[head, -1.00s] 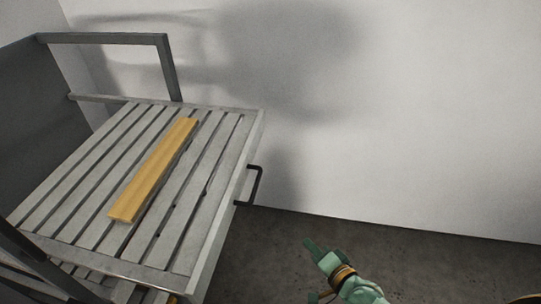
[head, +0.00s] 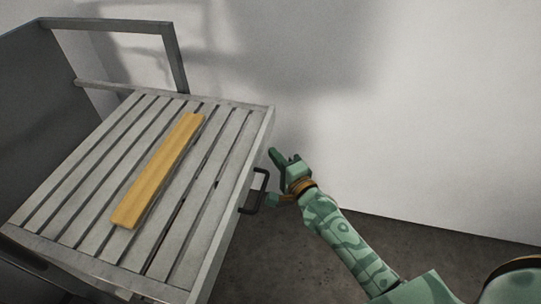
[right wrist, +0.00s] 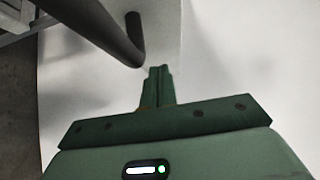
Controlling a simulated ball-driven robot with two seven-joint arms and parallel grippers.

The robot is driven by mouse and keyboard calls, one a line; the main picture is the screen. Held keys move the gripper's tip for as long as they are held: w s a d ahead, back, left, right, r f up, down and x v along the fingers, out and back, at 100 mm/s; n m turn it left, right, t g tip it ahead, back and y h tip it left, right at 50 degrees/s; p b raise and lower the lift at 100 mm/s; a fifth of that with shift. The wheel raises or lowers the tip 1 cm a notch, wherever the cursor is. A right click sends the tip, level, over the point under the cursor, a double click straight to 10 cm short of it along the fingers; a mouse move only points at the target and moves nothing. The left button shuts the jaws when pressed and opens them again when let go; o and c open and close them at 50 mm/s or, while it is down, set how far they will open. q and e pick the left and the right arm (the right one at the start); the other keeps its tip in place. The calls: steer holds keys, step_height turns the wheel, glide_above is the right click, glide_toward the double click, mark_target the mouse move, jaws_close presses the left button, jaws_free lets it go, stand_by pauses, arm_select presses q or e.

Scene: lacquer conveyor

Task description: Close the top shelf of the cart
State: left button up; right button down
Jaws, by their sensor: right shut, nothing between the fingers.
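The cart's top shelf (head: 95,165) is a grey slatted tray, pulled out from the cart frame toward the right. A black bar handle (head: 262,188) sits on its right front edge. The handle shows large in the right wrist view (right wrist: 130,45), just left of and beyond my fingertips. My right gripper (head: 276,156) is shut and empty, just right of the shelf's front edge, close to the handle. In the right wrist view its fingers (right wrist: 158,72) are together. I cannot tell whether they touch the handle. My left gripper is not in view.
A yellow wooden plank (head: 158,172) lies on the shelf slats. The cart's grey frame (head: 110,22) stands at the left and back. A pale wall (head: 430,110) rises behind, with bare dark floor (head: 350,240) right of the cart.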

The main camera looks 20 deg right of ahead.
steer(key=shift+w+a, duration=0.3)
steer(key=shift+a, duration=0.35)
steer(key=shift+w, duration=0.1)
steer(key=shift+a, duration=0.15)
